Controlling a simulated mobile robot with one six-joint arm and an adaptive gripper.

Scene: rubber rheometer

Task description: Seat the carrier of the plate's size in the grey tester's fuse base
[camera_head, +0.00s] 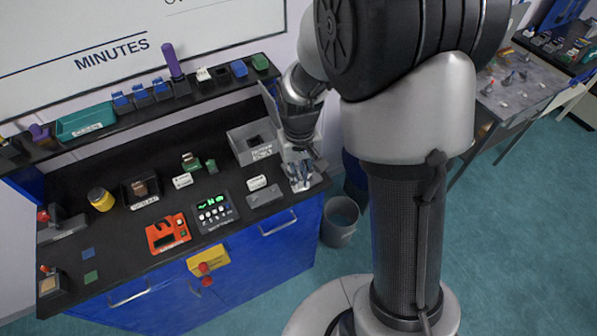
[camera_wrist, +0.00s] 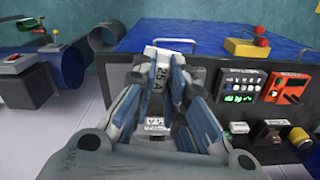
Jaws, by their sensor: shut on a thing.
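My gripper (camera_head: 301,166) is at the right end of the black bench, low over a grey housing (camera_head: 303,183). In the wrist view its blue and grey fingers (camera_wrist: 163,84) are closed around a pale carrier marked 25 A (camera_wrist: 158,76). A grey unit shows behind the fingers; I cannot tell whether the carrier touches its base or sits in it. The carrier's lower end is hidden. In the head view the fingers and arm cover most of the housing, and I cannot read the plate.
A grey open box (camera_head: 252,143) stands left of my gripper, and a low grey block (camera_head: 264,194) in front. A black keypad unit (camera_head: 214,211) and a red device (camera_head: 167,234) lie further left. A shelf (camera_head: 140,108) with blue pieces runs behind. A bin (camera_head: 340,221) stands on the floor.

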